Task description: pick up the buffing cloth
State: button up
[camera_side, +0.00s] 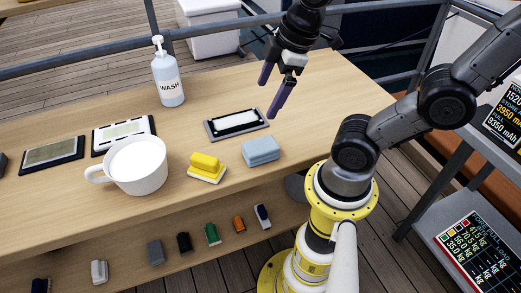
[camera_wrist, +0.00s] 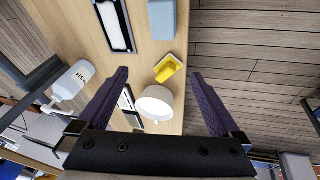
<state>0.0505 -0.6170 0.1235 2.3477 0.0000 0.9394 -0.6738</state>
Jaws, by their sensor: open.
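No label marks the buffing cloth. The best match is a blue-grey, rounded, folded-looking block (camera_side: 261,151) near the table's front edge; it also shows at the top of the wrist view (camera_wrist: 162,17). A yellow block on a pale base (camera_side: 206,167) lies to its left, and also shows in the wrist view (camera_wrist: 168,68). My gripper (camera_side: 268,98) is open and empty, its purple fingers pointing down above the table, behind the blue-grey block in the side view. In the wrist view the gap between its fingertips (camera_wrist: 159,75) holds nothing.
A dark-framed tray with a white pad (camera_side: 236,123) lies just behind the blocks. A white mug (camera_side: 138,165), a WASH pump bottle (camera_side: 168,75) and framed panels (camera_side: 53,155) stand further left. A lower shelf (camera_side: 200,260) holds several small blocks. The table's right end is clear.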

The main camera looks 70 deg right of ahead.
jog(key=w+d+f+n+g, duration=0.2)
jog(key=w+d+f+g, duration=0.15)
jog(key=f, duration=0.25)
send_over(261, 145)
jog(key=shift+g, duration=0.25)
jog(key=f, duration=0.8)
jog(key=shift+s+d+f, duration=0.1)
jog(key=shift+d+f, duration=0.2)
jog(key=shift+f, duration=0.05)
jog(key=shift+a+f, duration=0.15)
jog(key=shift+f, duration=1.35)
jog(key=shift+a+f, duration=0.15)
jog(key=shift+f, duration=1.35)
jog(key=c, duration=1.3)
notch_tip(261, 145, up, 10)
jog(key=shift+r, duration=0.1)
